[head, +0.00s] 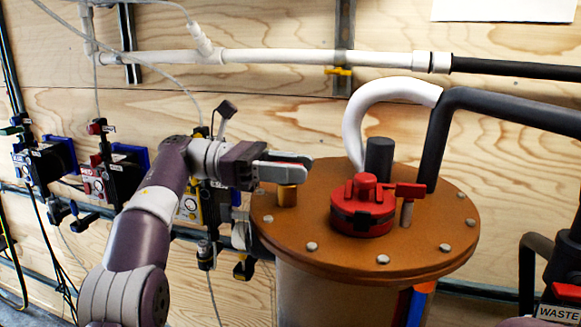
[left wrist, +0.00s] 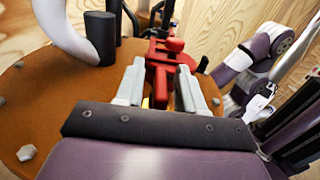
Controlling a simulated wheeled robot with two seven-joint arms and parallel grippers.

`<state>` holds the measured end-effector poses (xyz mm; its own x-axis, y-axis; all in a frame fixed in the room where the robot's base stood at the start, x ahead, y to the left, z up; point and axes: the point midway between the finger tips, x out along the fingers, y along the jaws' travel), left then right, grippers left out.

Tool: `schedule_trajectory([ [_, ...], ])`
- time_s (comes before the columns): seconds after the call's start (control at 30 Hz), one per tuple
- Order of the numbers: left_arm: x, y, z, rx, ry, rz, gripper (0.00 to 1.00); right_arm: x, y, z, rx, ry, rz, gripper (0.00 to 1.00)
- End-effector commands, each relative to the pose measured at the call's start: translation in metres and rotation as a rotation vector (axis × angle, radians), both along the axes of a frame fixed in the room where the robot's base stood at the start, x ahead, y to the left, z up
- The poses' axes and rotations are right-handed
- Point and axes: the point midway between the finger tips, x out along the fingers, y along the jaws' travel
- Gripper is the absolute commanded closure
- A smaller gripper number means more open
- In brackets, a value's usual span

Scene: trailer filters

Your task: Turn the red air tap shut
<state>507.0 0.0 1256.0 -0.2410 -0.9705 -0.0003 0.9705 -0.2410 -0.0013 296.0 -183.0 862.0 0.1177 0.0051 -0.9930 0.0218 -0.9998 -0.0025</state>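A red lever (head: 408,190) sits on a short metal stem on an orange round lid (head: 300,225). It is right beside a bulky red fitting (head: 362,215), so their edges partly merge. I take this lever for the red air tap, though a wall unit also has a small red knob (head: 97,127). My left gripper (head: 310,162) is above the lid's left part, left of the red fitting and apart from it. In the left wrist view red parts (left wrist: 163,75) show beyond and between its spread, empty fingers (left wrist: 162,88). My right gripper is not identifiable.
A brass fitting (head: 287,195) stands under my left fingers. A dark post (head: 379,158) and a white hose (head: 355,115) rise behind the red fitting. A dark pipe (head: 435,140) runs off right. Wall units (head: 120,175) are at left. Lid bolts (head: 383,259) stick up.

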Motion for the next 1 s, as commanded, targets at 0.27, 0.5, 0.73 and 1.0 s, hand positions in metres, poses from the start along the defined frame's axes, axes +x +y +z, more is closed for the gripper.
schedule_trajectory([
  [0.27,0.008,0.029,0.002,0.001,-0.001,0.005,0.62,0.0,0.0,0.008,0.0,0.0,0.0,0.57],
  [0.5,0.024,0.092,0.007,0.0,0.0,0.003,0.62,0.0,0.0,0.04,0.0,0.0,0.0,0.57],
  [0.73,0.03,0.11,0.004,-0.001,-0.001,0.001,0.62,0.0,0.0,0.053,0.0,0.0,0.0,0.57],
  [1.0,0.029,0.116,0.0,0.001,0.001,-0.001,0.62,0.0,0.0,0.056,0.0,0.0,0.0,0.57],
])
